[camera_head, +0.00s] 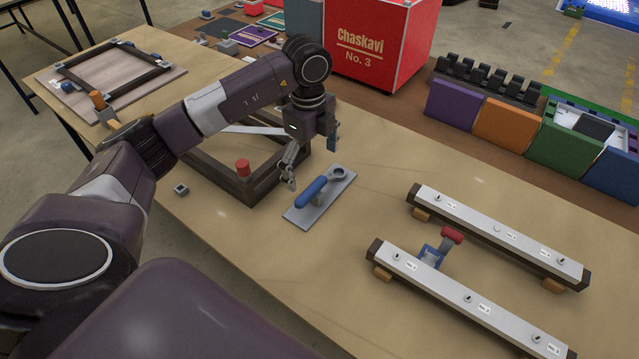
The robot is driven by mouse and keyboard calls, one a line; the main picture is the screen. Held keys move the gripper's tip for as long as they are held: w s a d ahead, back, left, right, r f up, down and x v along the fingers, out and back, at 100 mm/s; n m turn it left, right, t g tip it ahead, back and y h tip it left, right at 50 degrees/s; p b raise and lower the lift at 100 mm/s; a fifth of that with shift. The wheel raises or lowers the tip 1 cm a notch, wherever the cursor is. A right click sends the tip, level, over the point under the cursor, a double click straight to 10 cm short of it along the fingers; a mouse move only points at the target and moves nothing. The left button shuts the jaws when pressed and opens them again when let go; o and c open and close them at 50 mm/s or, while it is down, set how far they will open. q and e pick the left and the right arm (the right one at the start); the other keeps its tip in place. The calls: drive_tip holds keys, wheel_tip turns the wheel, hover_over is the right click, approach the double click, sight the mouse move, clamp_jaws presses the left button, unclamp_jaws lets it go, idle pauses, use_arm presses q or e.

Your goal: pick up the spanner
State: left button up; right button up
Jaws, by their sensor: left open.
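The spanner (312,191) has a blue handle and a grey ring-shaped head at its upper right end. It lies on a flat grey plate (328,203) near the middle of the table. My left gripper (311,164) is open and empty, pointing down just behind and above the spanner. One finger hangs close to the handle's upper side, and I cannot tell if it touches. My right gripper is out of view.
A dark square frame (213,172) with a red knob (243,167) stands left of the plate. Two long bars (495,234) lie at the right, with a red-and-blue clamp (437,249) between them. A red box (383,39) stands behind. The table between plate and bars is clear.

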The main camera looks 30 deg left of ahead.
sight(311, 188)
use_arm(q)
drive_tip(key=shift+a+f, duration=0.25)
drive_tip(key=shift+a, duration=0.1)
wheel_tip(311, 188, down, 6)
drive_tip(key=p, duration=0.2)
drive_tip(key=shift+w+f+p, duration=0.15)
drive_tip(key=shift+p, duration=0.15)
drive_tip(key=shift+f, duration=0.35)
drive_tip(key=shift+c, duration=0.3)
drive_tip(key=c, duration=1.9)
drive_tip(key=shift+r, duration=0.1)
